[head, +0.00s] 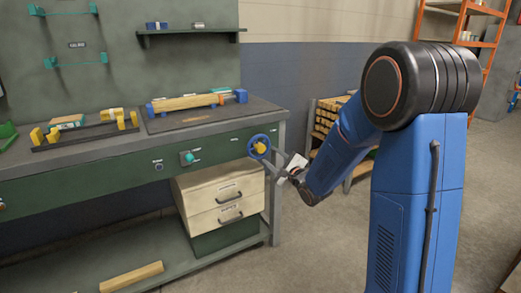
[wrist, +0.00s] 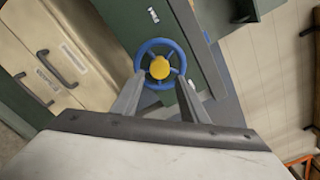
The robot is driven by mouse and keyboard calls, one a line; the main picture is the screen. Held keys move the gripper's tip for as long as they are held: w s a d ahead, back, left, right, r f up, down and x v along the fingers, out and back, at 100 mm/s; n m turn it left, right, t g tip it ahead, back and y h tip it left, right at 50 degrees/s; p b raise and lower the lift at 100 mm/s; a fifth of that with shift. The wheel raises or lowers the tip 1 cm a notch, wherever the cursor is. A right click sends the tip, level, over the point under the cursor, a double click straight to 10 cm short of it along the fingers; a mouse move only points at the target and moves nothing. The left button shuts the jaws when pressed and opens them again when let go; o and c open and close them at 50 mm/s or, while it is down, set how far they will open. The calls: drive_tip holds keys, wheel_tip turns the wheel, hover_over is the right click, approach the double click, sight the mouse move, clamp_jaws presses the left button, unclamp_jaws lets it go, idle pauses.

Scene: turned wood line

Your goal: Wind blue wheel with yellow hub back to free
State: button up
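The blue wheel with a yellow hub (head: 259,146) is mounted on the green front of the workbench, near its right end. It also shows in the wrist view (wrist: 161,64), upper middle, with its spokes and yellow hub facing me. My gripper (head: 277,165) is just in front of the wheel, to its lower right in the head view. In the wrist view the two fingers (wrist: 162,98) are spread apart, with the wheel's lower rim showing between and beyond their tips. I cannot tell whether the tips touch the rim.
The workbench (head: 130,150) has a teal knob (head: 187,157) left of the wheel. A cream drawer unit (head: 220,195) stands below the wheel. A wooden piece in a blue-ended fixture (head: 195,102) lies on the bench top. An orange rack (head: 462,20) stands at the back right; the floor between is open.

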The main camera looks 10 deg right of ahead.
sight(261, 149)
drive_tip(key=x, duration=0.9)
drive_tip(key=shift+w+a, duration=0.1)
drive_tip(key=shift+w, duration=0.1)
drive_tip(key=shift+c, duration=0.4)
drive_tip(key=c, duration=0.7)
